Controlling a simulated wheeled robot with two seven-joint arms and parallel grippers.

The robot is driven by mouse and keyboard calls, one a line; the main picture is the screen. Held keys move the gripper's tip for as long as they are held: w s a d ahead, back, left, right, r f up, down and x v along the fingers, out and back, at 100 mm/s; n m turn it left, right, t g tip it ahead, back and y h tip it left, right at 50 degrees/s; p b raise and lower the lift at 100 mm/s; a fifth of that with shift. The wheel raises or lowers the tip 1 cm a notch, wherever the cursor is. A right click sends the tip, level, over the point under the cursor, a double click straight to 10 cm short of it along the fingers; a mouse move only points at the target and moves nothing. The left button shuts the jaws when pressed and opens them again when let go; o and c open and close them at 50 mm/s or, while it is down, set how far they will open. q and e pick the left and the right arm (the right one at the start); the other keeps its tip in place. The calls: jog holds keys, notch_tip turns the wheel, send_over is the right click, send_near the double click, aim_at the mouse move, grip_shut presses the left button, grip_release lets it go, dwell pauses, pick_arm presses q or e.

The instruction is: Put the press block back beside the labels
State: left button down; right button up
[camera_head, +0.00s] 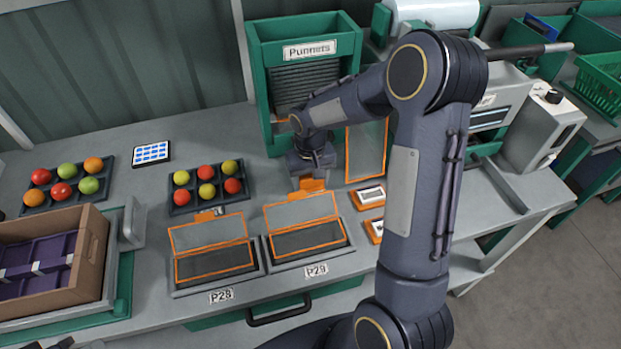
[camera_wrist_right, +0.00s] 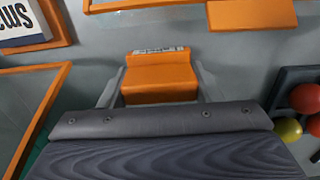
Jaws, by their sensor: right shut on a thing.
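The orange press block (camera_head: 313,184) is between the jaws of my right gripper (camera_head: 312,174), just behind the P29 punnet. In the right wrist view the jaws (camera_wrist_right: 160,85) are shut on the sides of the block (camera_wrist_right: 160,78); a pale strip shows along its far edge. I cannot tell whether it touches the bench. Two orange-framed label cards, a rear one (camera_head: 368,196) and a front one (camera_head: 375,229), lie to the right of the block, the front one partly hidden by my right arm. A lettered card (camera_wrist_right: 22,24) shows at the wrist view's upper left.
Orange-edged punnets stand at P28 (camera_head: 213,262) and P29 (camera_head: 308,240). A dark tray (camera_head: 190,206) of tomatoes is left of the block. An upright orange-edged panel (camera_head: 366,150) stands behind the labels. The green Punnets rack (camera_head: 262,80) is at the back.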

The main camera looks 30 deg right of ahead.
jog(key=shift+f+b, duration=0.3)
jog(key=shift+f, duration=0.05)
dwell(0.6)
jog(key=o, duration=0.9)
jog(key=shift+c, duration=0.3)
jog(key=shift+c, duration=1.2)
jog(key=shift+r+p, duration=2.55)
jog(key=shift+r, duration=1)
